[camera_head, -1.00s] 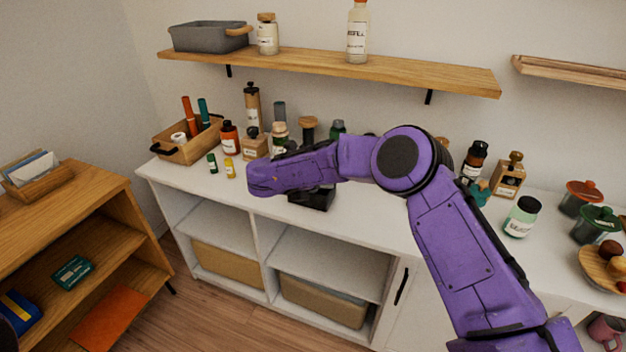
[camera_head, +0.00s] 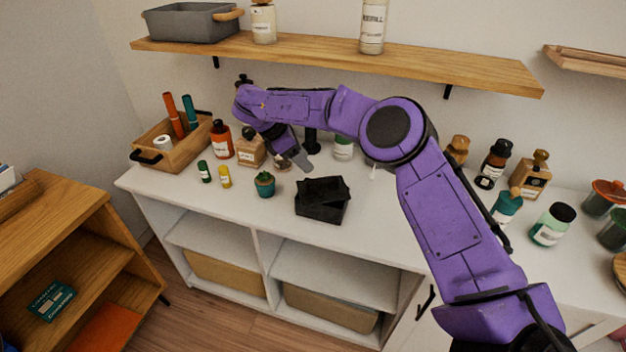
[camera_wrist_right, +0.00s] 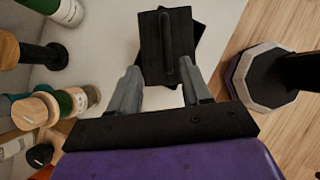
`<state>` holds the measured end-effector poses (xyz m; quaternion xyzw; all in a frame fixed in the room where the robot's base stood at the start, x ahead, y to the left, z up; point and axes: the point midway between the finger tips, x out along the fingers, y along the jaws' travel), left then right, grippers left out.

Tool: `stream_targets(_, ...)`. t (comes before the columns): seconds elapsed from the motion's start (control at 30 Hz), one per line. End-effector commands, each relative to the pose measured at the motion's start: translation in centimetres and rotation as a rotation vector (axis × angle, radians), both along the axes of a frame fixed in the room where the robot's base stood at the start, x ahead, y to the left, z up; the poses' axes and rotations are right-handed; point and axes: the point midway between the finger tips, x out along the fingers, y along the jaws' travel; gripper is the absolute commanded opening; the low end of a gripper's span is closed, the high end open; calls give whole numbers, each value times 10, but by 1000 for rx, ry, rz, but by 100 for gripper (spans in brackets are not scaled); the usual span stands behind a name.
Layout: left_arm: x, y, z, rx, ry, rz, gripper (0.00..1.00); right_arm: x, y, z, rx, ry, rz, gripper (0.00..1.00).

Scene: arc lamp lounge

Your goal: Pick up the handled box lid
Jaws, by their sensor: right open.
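The handled box lid (camera_head: 326,189) is a flat black plate lying turned askew on a small black box (camera_head: 320,212) on the white cabinet top. In the right wrist view the lid (camera_wrist_right: 153,48) shows a raised bar handle along its middle, and a corner of the box (camera_wrist_right: 199,32) shows from under it. My right gripper (camera_head: 301,161) is open and empty, above the cabinet and behind and left of the lid in the head view. In the wrist view its two grey fingers (camera_wrist_right: 162,80) point toward the lid, apart from each other. My left gripper is not in view.
A potted succulent (camera_head: 264,184) stands left of the box, near small green and yellow bottles (camera_head: 225,177). Several bottles and a wooden caddy (camera_head: 178,153) line the back. A wooden shelf (camera_head: 320,62) hangs above.

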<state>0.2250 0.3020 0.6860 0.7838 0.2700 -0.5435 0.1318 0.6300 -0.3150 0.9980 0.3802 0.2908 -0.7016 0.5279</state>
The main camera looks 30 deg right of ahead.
Motion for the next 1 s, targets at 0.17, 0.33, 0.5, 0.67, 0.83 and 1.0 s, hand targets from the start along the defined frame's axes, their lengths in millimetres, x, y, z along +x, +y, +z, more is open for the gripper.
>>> stream_targets(0.17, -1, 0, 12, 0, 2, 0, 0, -7, -18, -26, 1, 5, -2, 48)
stream_targets(0.33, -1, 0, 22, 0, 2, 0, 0, -10, -28, -42, 1, 6, 0, 48)
stream_targets(0.5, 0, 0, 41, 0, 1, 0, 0, -16, -44, -68, 1, 6, 0, 48)
stream_targets(0.67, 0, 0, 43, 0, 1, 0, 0, -18, -51, -82, 0, 2, 1, 48)
stream_targets(0.83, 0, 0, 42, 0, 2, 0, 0, -17, -51, -83, -1, 1, 2, 48)
stream_targets(1.0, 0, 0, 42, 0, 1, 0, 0, -17, -51, -83, -1, 1, 2, 0)
